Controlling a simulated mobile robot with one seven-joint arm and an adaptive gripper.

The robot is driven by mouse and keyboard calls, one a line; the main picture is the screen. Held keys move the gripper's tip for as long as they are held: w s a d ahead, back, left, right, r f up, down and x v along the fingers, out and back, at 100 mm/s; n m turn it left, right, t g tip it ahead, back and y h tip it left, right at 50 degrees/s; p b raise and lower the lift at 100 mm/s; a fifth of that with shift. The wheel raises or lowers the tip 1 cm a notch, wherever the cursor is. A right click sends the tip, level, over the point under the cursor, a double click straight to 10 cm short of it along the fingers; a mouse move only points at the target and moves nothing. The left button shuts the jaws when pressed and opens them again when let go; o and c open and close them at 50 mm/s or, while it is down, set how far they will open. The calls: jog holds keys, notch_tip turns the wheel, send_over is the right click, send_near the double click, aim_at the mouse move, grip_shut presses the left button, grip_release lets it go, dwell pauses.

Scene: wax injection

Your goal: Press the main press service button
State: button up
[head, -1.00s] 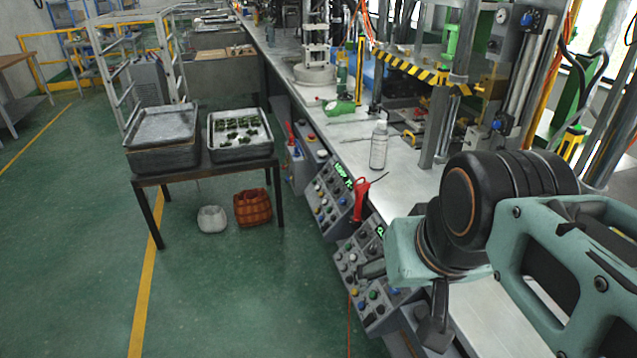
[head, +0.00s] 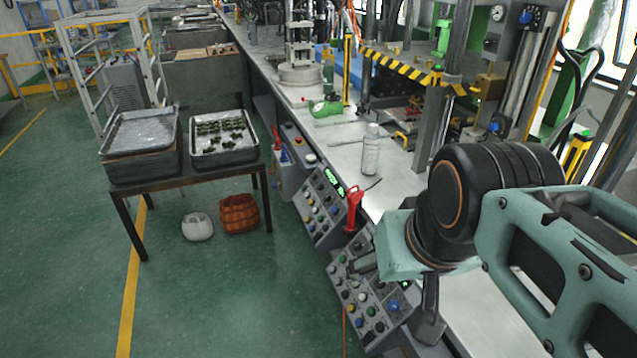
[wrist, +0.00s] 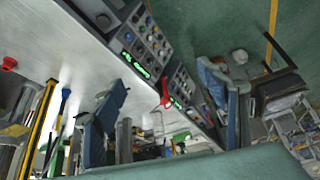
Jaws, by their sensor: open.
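Two slanted grey control panels with coloured buttons and green displays hang along the bench's front edge. The near panel (head: 352,302) is beside and partly behind my gripper (head: 402,298); the far panel (head: 311,213) is further up the bench. I cannot tell which button is the main press service button, as labels are too small. In the wrist view my gripper (wrist: 158,105) has its two fingers wide apart, with nothing held between them. The panels show there too, the nearer-looking one (wrist: 146,40) at the top, beyond the fingertips and apart from them.
A red-handled tool (head: 353,208) stands between the panels. A white bottle (head: 371,152) is on the metal bench (head: 398,182). A dark table (head: 178,177) with trays stands left, with two baskets below. The green floor (head: 220,300) in front is clear.

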jog(key=shift+s, duration=0.15)
jog(key=shift+c, duration=0.8)
grip_shut()
dwell(0.6)
